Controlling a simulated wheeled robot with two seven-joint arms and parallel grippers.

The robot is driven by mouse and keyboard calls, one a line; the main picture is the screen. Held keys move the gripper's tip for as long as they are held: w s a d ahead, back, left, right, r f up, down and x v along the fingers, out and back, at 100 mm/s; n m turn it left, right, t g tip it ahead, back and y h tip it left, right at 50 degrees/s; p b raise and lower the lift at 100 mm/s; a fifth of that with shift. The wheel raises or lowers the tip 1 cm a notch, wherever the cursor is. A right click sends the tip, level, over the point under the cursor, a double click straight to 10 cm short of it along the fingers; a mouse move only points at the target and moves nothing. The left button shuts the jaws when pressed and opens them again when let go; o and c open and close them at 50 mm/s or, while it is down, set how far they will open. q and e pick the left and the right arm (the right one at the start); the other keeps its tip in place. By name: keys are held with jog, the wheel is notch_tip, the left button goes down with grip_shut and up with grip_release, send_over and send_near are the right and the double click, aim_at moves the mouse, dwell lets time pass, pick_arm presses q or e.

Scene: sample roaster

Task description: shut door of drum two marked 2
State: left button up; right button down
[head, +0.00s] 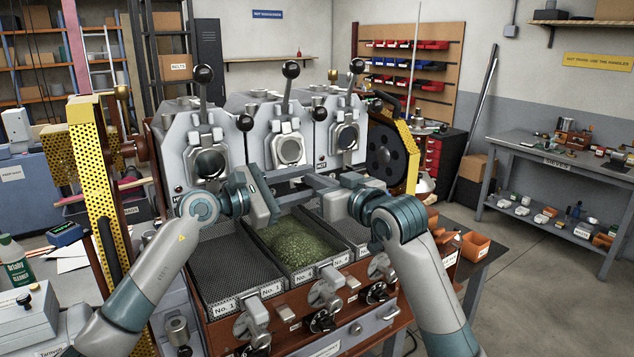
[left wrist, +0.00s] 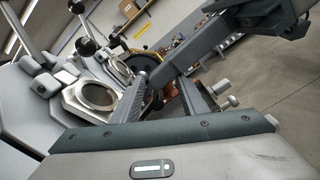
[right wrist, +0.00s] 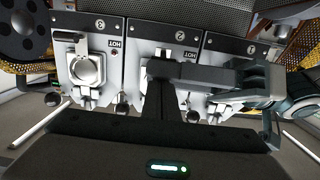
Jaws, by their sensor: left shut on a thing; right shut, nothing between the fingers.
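Drum two (head: 290,150) is the middle of three grey drum fronts in the head view, with a round ring on its face and an upright black-knobbed lever above. Whether its door is fully closed I cannot tell. The right wrist view shows its plate marked 2 (right wrist: 187,42), with much of the front hidden by my grippers. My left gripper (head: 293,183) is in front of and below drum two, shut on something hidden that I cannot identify. My right gripper (head: 318,182) is close beside it, shut and empty. The two overlap in the wrist views.
Drum one (head: 208,163) and drum three (head: 347,138) flank drum two. A black knob (head: 245,122) sticks out between drums one and two. Below are trays, the middle one holding green beans (head: 295,245). A yellow perforated guard (head: 97,200) stands at left.

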pick_arm(q)
jog(key=shift+a+r, duration=0.1)
jog(key=shift+r, duration=0.3)
jog(key=s+a+r+n+p, duration=0.1)
jog(key=s+a+r+n, duration=0.1)
jog(key=s+a, duration=1)
jog(key=shift+a+r+n+p, duration=0.3)
jog(key=shift+r+n+p, duration=0.05)
jog(key=shift+n, duration=0.05)
dwell(0.8)
jog(key=shift+s+f, duration=0.1)
jog(key=shift+f, duration=0.05)
